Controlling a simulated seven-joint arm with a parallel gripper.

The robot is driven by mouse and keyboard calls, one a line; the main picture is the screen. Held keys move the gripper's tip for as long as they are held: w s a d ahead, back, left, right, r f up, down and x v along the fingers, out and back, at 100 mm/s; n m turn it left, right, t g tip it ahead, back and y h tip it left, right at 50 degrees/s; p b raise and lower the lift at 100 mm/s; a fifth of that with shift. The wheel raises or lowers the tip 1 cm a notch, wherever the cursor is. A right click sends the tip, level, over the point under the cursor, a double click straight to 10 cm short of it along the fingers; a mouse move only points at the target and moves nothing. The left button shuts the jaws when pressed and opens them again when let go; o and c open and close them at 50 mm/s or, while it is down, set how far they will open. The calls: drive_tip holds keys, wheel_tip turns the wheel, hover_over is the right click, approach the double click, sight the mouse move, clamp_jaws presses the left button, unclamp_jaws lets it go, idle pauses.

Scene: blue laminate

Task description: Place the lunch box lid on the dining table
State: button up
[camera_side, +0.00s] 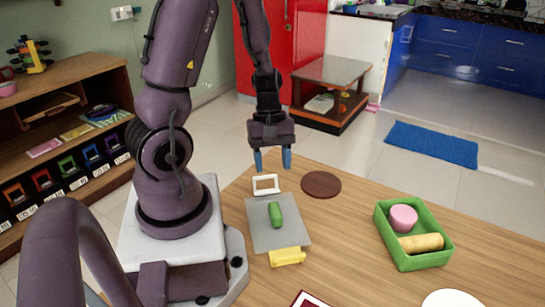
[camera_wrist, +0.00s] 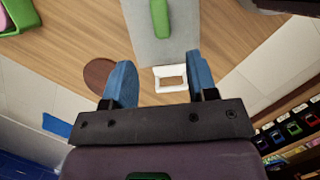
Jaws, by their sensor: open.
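My gripper (camera_side: 272,166) is open and empty, pointing down above the far edge of the wooden dining table (camera_side: 340,265). In the wrist view its two blue fingers (camera_wrist: 160,60) are spread wide. A flat grey panel (camera_side: 262,233) lies on the table with a green bar (camera_side: 276,214) on its middle. A white rectangular loop (camera_side: 266,177) is at its far end and a yellow piece (camera_side: 287,257) at its near end. The panel may be the lunch box lid; I cannot tell for certain. In the wrist view the white loop (camera_wrist: 156,72) appears between the fingers.
An open green box (camera_side: 380,222) holds a pink round item (camera_side: 403,217) and a tan roll (camera_side: 421,243). A brown disc (camera_side: 321,185) lies right of the white loop. A white plate (camera_side: 452,298) and a red-edged item (camera_side: 309,299) are at the near edge. Bare table separates panel and box.

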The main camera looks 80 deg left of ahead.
drive_tip(key=d+r+m+t+y, duration=0.1)
drive_tip(key=d+r+m+t, duration=0.1)
drive_tip(key=d+r+m, duration=0.4)
drive_tip(key=d+r+m+t+y, duration=0.2)
drive_tip(key=d+r+m, duration=0.5)
drive_tip(key=r+m, duration=0.5)
wheel_tip(320, 180, up, 3)
drive_tip(key=shift+d+r+t+y, duration=0.2)
drive_tip(key=shift+t+y, duration=0.1)
drive_tip(key=shift+t, duration=0.5)
